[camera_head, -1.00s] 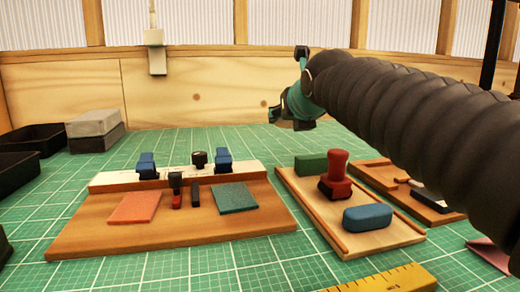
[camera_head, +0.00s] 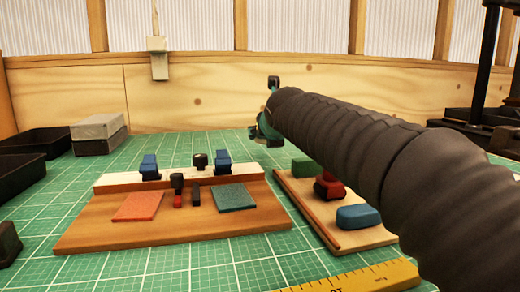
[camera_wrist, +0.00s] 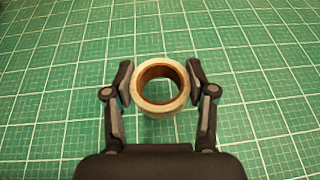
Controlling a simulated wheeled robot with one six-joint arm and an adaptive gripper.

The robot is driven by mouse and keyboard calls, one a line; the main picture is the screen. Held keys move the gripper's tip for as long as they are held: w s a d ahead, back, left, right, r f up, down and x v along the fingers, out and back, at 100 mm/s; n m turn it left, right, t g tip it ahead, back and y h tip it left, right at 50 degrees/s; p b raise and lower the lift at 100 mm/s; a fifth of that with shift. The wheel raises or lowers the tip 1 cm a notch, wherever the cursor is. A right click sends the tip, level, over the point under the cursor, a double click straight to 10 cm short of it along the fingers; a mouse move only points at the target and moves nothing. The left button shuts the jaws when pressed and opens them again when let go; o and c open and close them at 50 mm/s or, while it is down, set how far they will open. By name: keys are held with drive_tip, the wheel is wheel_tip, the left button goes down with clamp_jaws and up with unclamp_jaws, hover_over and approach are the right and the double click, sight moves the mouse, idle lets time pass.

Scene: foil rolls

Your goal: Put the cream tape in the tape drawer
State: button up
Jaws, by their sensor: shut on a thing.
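The cream tape (camera_wrist: 161,110) is a pale roll with a brown inner core, seen in the wrist view. My gripper (camera_wrist: 159,76) is shut on it, one finger at each side, with the roll held above the green mat. In the head view my gripper (camera_head: 262,128) is small and mostly hidden behind my dark, ribbed arm, and the tape cannot be made out there. No drawer can be clearly recognised in either view.
A wooden board (camera_head: 150,228) with coloured pads and stamps stands at centre left. A second board (camera_head: 350,238) holds a blue block (camera_head: 358,217). Black trays (camera_head: 35,141) and grey boxes (camera_head: 97,128) are at left. A yellow ruler (camera_head: 375,280) lies in front.

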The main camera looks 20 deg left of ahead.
sight(264, 158)
drive_tip(key=shift+w+a+f, duration=0.1)
drive_tip(key=shift+a+f, duration=0.05)
drive_tip(key=shift+f, duration=0.05)
drive_tip(key=shift+a+f, duration=0.15)
drive_tip(key=shift+f, duration=1.7)
drive_tip(key=shift+f, duration=0.1)
drive_tip(key=o, duration=1.1)
drive_tip(key=shift+o, duration=0.2)
